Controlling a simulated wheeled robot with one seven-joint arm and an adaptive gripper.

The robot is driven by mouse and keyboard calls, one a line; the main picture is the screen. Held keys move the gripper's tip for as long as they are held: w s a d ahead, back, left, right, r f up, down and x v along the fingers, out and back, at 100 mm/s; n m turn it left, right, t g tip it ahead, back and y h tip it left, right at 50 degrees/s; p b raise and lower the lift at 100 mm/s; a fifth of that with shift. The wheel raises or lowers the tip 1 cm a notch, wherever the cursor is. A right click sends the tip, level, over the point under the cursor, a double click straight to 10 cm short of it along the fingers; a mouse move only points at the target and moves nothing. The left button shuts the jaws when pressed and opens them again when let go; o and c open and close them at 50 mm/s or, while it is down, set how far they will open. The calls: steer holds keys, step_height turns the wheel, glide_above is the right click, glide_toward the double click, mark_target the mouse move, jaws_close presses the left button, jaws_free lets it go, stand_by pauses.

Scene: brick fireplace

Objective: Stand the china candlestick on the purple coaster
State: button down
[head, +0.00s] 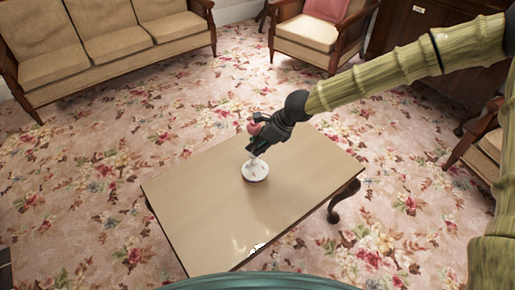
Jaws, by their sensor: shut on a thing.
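The china candlestick (255,173) is white with a round, wide base, and it looks upright over the wooden table (200,200). My gripper (257,148) comes down from the upper right and is shut on the candlestick's stem, above the base. The gripper hides most of the upper stem. A pinkish-red rounded part shows by the gripper's fingers; I cannot tell whether it belongs to the candlestick. No purple coaster can be made out; a thin dark reddish edge shows under the base, too small to identify. I cannot tell whether the base touches what is below.
A small white patch (258,248) shows at the table's near edge, perhaps an object or glare. The rest of the tabletop is clear. A sofa (110,45), an armchair (305,35) and a dark cabinet (420,45) stand beyond on the floral carpet.

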steer(key=shift+f, duration=0.95)
steer(key=c, duration=1.2)
jaws_free()
steer(key=shift+f, duration=0.1)
steer(key=p+v, duration=0.2)
steer(key=v, duration=1)
